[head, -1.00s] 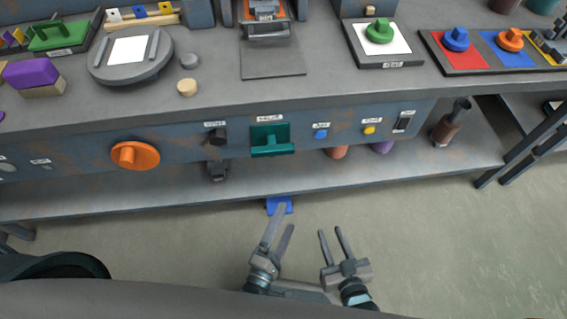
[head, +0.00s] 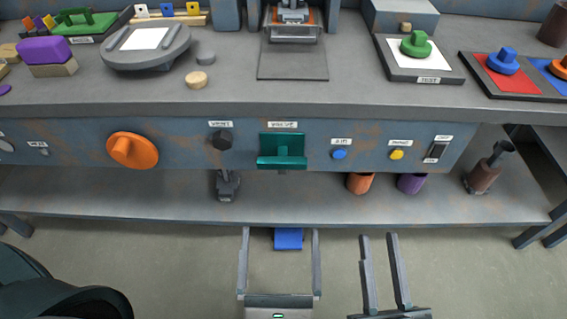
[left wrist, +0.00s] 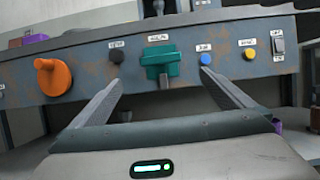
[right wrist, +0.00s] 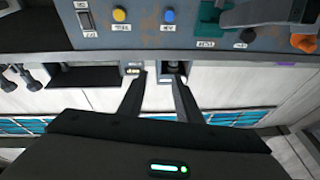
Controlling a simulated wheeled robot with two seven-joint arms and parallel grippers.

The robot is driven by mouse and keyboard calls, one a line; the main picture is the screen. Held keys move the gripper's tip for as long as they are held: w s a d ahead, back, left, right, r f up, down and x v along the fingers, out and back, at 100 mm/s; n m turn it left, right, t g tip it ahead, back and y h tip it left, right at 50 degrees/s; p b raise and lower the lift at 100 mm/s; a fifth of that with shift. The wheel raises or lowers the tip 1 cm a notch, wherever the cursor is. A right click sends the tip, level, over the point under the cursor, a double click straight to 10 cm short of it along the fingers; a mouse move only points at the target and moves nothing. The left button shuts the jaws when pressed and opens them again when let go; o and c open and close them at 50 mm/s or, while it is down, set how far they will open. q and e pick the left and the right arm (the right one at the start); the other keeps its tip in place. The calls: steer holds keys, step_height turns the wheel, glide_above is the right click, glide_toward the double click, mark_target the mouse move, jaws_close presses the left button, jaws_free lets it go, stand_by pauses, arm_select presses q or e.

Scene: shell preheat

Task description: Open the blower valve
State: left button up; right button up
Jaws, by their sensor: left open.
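The teal valve handle (head: 282,150) sits on the bench's front panel, under a small label I cannot read for sure. It also shows in the left wrist view (left wrist: 160,62), straight ahead between the fingers, and partly in the right wrist view (right wrist: 208,18). My left gripper (head: 280,230) is open wide and empty, lower in the head view than the handle and apart from it. In the left wrist view (left wrist: 162,80) its fingers point toward the handle. My right gripper (head: 378,240) is open and empty, to the right of the left one.
An orange knob (head: 133,150) and a dark knob (head: 221,139) are left of the handle. A blue button (head: 339,154), a yellow button (head: 397,155) and a switch (head: 436,150) are right. A lower shelf (head: 300,204) holds cups; a blue object (head: 288,239) lies beyond the left gripper.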

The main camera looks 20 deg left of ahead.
mark_target(282, 167)
arm_select(q)
steer(key=shift+w, duration=0.1)
steer(key=p+x, duration=0.2)
steer(key=x, duration=1.3)
steer(key=shift+w+a+r, duration=0.1)
steer(key=shift+w, duration=0.25)
steer(key=shift+x, duration=0.8)
arm_select(e)
step_height(282, 167, down, 7)
steer(key=w+g+h, duration=0.1)
steer(key=g, duration=0.3)
steer(key=shift+w+d+f+g+h, duration=0.2)
steer(key=shift+w+d+g+h, duration=0.1)
steer(key=shift+w+d+h, duration=0.15)
arm_select(q)
steer(key=c, duration=0.9)
